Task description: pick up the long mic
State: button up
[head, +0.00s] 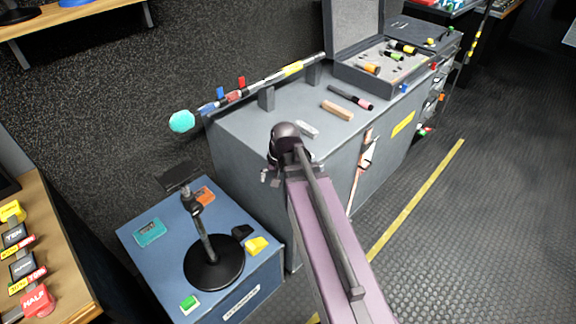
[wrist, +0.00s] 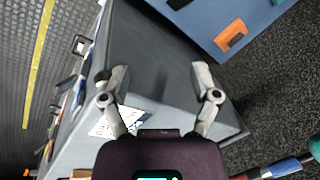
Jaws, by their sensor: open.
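A long pole mic with a round teal foam head (head: 182,121) rests slantwise on grey upright supports (head: 266,99) on the grey cabinet. Its shaft (head: 262,82) has blue, red and yellow bands. In the wrist view, its teal and blue-banded end (wrist: 285,167) shows at the lower right corner, outside the jaws. My gripper (wrist: 160,76) is open and empty, with the cabinet's grey corner between and beyond its fingers. In the head view, my gripper (head: 270,177) is near the cabinet's front left edge, and my arm hides part of it.
An open grey case (head: 352,79) holding several short mics stands at the cabinet's back right. A dark mic with a pink end (head: 351,97) and a tan block (head: 338,110) lie on top. A lower blue box (head: 150,262) carries a black stand (head: 213,262).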

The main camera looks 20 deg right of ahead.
jog(key=s+a+f+n+h+b, duration=0.1)
jog(key=s+a+f+n+b, duration=0.1)
jog(key=s+f+b, duration=0.1)
jog(key=s+a+f+n+g+h+b, duration=0.1)
jog(key=s+a+f+n+b, duration=0.1)
jog(key=f+b, duration=0.3)
jog(key=shift+s+a+f+n, duration=0.4)
jog(key=shift+a+f, duration=0.2)
jog(key=shift+f, duration=0.05)
jog(key=shift+c, duration=0.2)
jog(key=shift+c, duration=1.3)
jog(key=shift+a, duration=0.1)
